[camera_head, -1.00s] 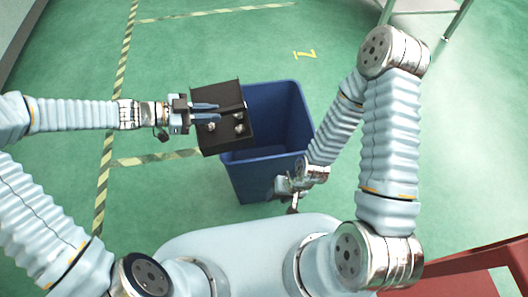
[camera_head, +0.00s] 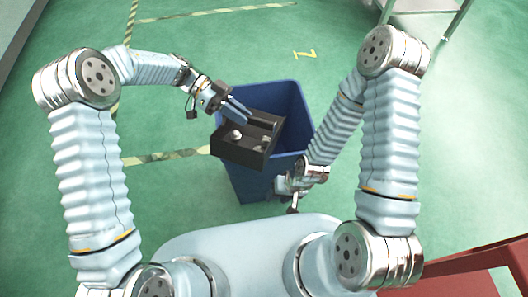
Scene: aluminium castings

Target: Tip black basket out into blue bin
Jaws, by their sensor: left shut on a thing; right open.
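The black basket (camera_head: 247,153) is over the left part of the opening of the blue bin (camera_head: 294,101). Small silvery castings (camera_head: 237,134) show inside the basket. My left gripper (camera_head: 238,113) is shut on the basket at its far left side. The basket looks slightly tilted; whether it touches the bin rim cannot be told. My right gripper (camera_head: 290,190) is open and empty, low beside the bin's near right side, partly hidden by its own wrist. The inside of the bin is partly covered by the basket.
A red table or frame (camera_head: 470,265) stands at the lower right. A light metal stand (camera_head: 425,12) is at the top right. Striped tape (camera_head: 165,158) marks the green floor. The floor left of the bin is clear.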

